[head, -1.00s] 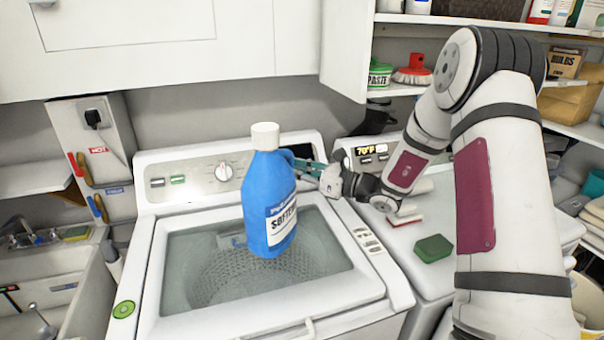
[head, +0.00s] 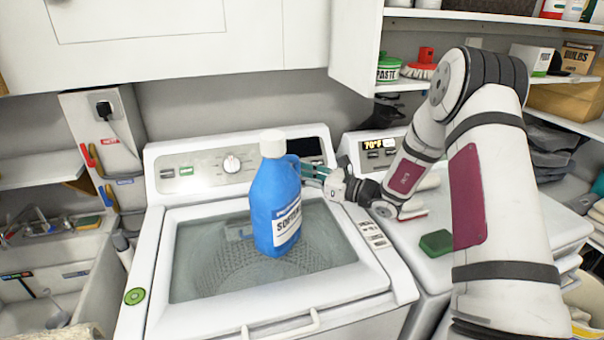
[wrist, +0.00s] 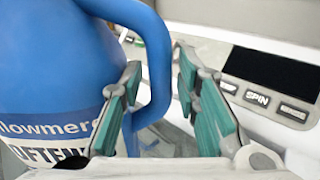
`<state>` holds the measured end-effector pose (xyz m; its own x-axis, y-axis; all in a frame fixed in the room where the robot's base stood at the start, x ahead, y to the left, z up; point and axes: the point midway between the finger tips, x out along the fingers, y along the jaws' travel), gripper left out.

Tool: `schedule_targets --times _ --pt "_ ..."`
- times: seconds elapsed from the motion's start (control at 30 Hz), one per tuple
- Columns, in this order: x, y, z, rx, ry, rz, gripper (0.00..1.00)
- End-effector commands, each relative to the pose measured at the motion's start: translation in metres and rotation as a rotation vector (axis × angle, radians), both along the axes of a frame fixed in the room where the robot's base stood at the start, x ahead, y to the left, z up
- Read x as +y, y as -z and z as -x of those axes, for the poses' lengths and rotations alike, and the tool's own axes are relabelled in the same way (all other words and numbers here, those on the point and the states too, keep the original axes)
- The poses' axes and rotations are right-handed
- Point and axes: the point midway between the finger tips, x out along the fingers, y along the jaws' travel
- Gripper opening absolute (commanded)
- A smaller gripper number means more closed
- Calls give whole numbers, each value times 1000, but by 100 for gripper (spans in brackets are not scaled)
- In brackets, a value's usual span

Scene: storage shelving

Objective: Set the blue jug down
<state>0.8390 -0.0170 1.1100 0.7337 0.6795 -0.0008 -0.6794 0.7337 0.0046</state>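The blue jug (head: 268,203), with a white cap and a white label, is upright with a slight tilt over the glass lid of the washer (head: 188,290). I cannot tell whether its base touches the glass. My gripper (head: 312,168) reaches in from the right at the jug's handle. In the wrist view, the teal fingers of my gripper (wrist: 160,85) stand on either side of the blue handle, and the jug (wrist: 55,60) fills the left. The jug moves together with my gripper, so it is held by the handle. The exact finger contact is unclear.
The washer's control panel (head: 205,170) rises behind the jug. A green sponge (head: 436,243) lies on the machine to the right. A sink (head: 55,290) is at left. Shelves (head: 480,22) and a white cabinet (head: 180,40) hang above. The glass around the jug looks clear.

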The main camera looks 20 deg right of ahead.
Motion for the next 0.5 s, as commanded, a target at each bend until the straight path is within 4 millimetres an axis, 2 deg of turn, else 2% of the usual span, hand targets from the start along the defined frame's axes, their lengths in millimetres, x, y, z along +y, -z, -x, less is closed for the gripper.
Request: schedule_targets --times 0.37,0.5 --pt "2 -3 1 -1 -4 0 39" --pt "-9 -2 10 1 -2 1 39"
